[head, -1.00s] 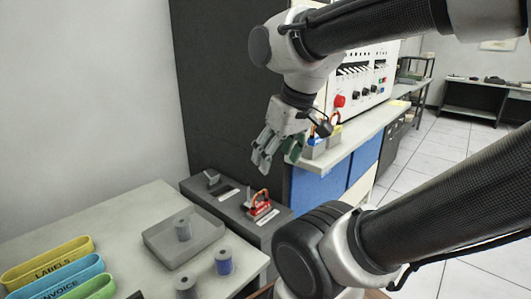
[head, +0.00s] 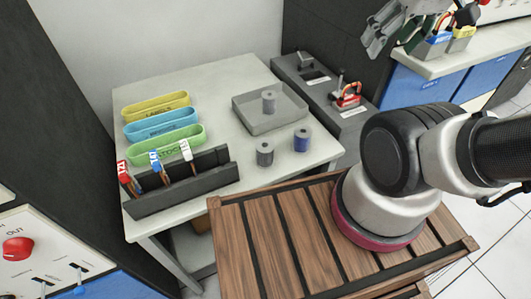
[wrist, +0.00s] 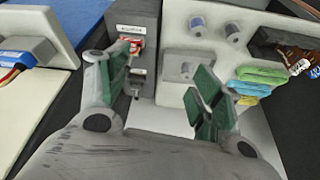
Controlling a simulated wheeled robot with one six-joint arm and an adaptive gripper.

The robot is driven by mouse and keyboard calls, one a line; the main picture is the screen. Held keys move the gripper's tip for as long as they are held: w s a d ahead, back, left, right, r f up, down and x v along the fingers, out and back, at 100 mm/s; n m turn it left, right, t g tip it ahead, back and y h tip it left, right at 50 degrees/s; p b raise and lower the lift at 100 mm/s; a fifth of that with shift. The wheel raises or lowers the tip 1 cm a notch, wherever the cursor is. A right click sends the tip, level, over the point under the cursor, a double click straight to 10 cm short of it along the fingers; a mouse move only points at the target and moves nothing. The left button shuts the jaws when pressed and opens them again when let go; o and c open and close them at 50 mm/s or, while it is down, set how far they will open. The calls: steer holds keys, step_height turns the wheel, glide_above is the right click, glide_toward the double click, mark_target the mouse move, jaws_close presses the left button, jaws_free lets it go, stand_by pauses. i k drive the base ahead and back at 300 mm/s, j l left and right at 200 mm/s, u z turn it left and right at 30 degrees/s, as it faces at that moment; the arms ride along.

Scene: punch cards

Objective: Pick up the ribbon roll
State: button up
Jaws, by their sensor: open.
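Three rolls stand on the light table (head: 215,95), and I cannot tell which one is the ribbon roll. A grey roll (head: 268,102) stands in the shallow grey tray (head: 243,121). A dark grey roll (head: 265,154) and a blue roll (head: 301,140) stand in front of the tray. In the wrist view two rolls, (wrist: 197,26) and (wrist: 232,33), show beyond the tray (wrist: 176,80). My gripper (head: 385,32) is open and empty, above and to the right of the table, apart from every roll. It also shows in the wrist view (wrist: 162,85).
Yellow, blue and green labelled bins (head: 165,127) and a dark rack (head: 178,188) with tagged items fill the table's left. A dark grey unit (head: 325,85) with a red-handled device (head: 346,96) borders the tray's right. A wooden slatted top (head: 295,235) lies in front.

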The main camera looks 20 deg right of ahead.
mark_target(264, 147)
steer(key=u, duration=2.8)
steer(key=l+z, duration=0.15)
steer(key=z, duration=2.25)
steer(key=l+z, duration=0.15)
steer(key=l, duration=0.95)
